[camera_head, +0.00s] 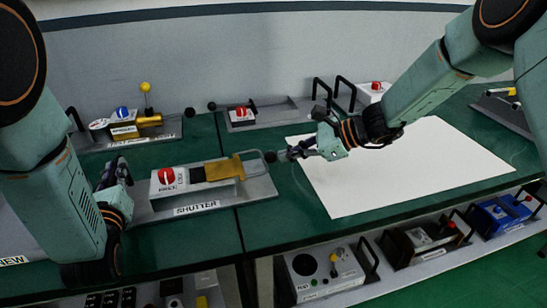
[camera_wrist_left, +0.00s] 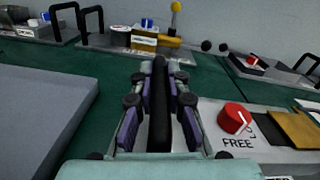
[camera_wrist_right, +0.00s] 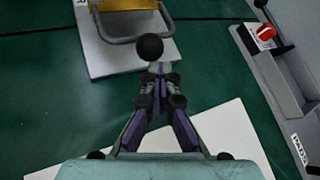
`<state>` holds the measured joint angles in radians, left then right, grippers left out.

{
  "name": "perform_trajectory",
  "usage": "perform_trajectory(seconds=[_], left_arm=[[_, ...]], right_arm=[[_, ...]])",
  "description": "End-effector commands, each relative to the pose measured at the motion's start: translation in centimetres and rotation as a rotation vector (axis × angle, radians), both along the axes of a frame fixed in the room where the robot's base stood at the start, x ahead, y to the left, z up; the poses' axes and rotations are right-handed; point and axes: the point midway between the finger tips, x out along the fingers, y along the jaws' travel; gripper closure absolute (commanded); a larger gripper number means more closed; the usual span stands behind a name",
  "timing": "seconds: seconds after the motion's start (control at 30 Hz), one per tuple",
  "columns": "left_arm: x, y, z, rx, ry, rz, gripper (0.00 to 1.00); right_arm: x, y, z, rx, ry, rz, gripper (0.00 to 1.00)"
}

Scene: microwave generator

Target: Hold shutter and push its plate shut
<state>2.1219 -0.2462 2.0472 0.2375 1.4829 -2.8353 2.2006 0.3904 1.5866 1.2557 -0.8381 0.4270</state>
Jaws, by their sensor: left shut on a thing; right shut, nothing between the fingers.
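The shutter (camera_head: 215,190) is a grey base with a label, a white block, a red knob (camera_head: 166,176) marked FREE and a brass plate (camera_head: 222,170). A grey wire handle (camera_head: 258,168) with a black ball (camera_head: 270,156) extends from the plate's right side. My left gripper (camera_head: 118,170) is shut on a black upright handle (camera_wrist_left: 160,105) at the shutter's left end. My right gripper (camera_head: 290,154) is shut and empty, its tips beside the black ball, which also shows in the right wrist view (camera_wrist_right: 150,46). I cannot tell whether they touch.
A white sheet (camera_head: 430,165) lies on the green table right of the shutter. Behind stand a device with a yellow-ball lever (camera_head: 146,100) and one with a red knob (camera_head: 241,114). Several devices, including a blue one (camera_head: 500,212), sit on a lower shelf in front.

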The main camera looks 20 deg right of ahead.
Motion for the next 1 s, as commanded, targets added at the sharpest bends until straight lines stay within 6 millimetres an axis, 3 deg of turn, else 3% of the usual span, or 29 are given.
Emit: perform_trajectory(seconds=[1.0], left_arm=[[-0.2,-0.1,-0.6,0.003,0.016,-0.005,1.0]], right_arm=[[-0.1,2.2,0.0,0.002,0.0,0.002,1.0]])
